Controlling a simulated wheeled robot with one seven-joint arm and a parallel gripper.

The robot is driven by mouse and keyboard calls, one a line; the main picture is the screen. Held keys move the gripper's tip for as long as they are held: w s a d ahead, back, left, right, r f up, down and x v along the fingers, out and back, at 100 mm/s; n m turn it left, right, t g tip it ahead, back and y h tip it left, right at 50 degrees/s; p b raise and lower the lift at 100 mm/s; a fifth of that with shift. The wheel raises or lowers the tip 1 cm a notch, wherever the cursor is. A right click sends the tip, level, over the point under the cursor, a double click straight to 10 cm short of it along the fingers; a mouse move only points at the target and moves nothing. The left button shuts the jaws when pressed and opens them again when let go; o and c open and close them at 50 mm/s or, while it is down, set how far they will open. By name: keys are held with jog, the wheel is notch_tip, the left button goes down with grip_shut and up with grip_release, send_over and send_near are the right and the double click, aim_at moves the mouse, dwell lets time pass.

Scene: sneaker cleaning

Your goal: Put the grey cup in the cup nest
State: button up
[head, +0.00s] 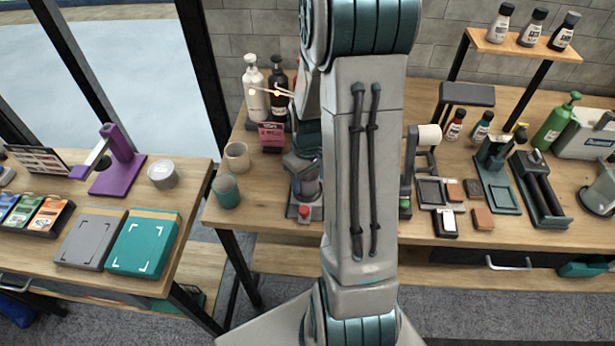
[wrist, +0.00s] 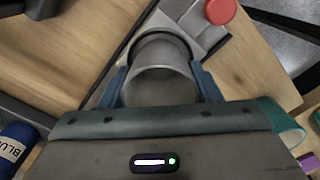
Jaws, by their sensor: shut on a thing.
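The grey cup (wrist: 160,75) is between the two blue-grey fingers of my gripper (wrist: 163,88) in the wrist view. The fingers press on its left and right sides, and I see into its open mouth. Its far end meets a dark round opening in a light grey holder, which looks like the cup nest (wrist: 192,22). How deep the cup sits in it I cannot tell. In the head view a grey fixture with a red button (head: 304,211) stands left of my arm, which hides part of it and most of my gripper.
A beige cup (head: 237,157) and a teal cup (head: 227,190) stand left of the fixture. Two bottles (head: 256,88) and a pink sign (head: 271,135) are behind it. Brushes, blocks and stands (head: 495,165) crowd the bench at right.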

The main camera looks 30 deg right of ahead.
jog(key=shift+f, duration=0.15)
jog(key=o, duration=0.9)
jog(key=shift+o, duration=0.2)
notch_tip(320, 180, up, 11)
jog(key=s+a+r+m+t, duration=0.2)
jog(key=s+a+r, duration=0.6)
jog(key=s+a, duration=0.4)
jog(key=shift+s+r+t, duration=0.4)
jog(key=shift+t, duration=0.2)
